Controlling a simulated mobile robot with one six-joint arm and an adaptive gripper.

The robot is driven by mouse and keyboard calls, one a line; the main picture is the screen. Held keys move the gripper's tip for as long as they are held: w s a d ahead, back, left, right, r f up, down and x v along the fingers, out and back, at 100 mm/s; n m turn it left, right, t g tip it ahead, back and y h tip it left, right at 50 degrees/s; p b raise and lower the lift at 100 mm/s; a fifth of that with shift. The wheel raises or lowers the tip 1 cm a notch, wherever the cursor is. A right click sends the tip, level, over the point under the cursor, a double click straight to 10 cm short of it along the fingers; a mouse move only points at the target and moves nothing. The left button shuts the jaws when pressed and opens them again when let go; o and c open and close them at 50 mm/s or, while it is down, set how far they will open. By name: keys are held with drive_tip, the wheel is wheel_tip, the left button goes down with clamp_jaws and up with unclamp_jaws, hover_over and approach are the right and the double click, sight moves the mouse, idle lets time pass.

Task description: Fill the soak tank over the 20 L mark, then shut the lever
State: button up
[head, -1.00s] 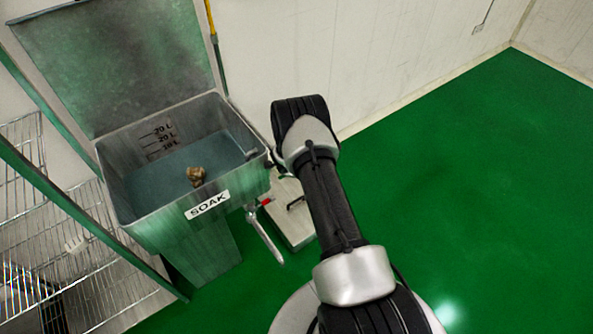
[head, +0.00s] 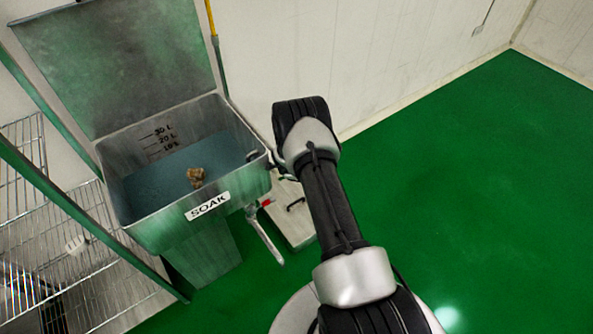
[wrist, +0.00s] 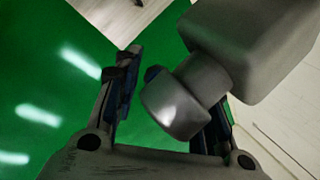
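The grey soak tank (head: 160,235), with a SOAK label, stands at the left in the head view with its lid up. Inside is bluish water (head: 150,192) with a brown lump (head: 196,177) in it. The 30 L, 20 L and 10 L marks show on the back wall; the water line looks low, near or under the 10 L mark. A pale lever (head: 266,238) with a red part hangs at the tank's right side. My gripper is hidden behind my arm in the head view. In the wrist view my gripper (wrist: 176,88) is open, its fingers apart around a rounded grey metal knob (wrist: 175,105).
A wire rack (head: 60,235) stands at the left. A yellow pole (head: 211,18) rises behind the tank, and a pale low unit (head: 290,215) sits at its right. In the wrist view a grey block (wrist: 255,40) adjoins the knob. Open green floor (head: 480,190) lies to the right.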

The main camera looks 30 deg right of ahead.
drive_tip(key=v, duration=1.2)
idle(6.8)
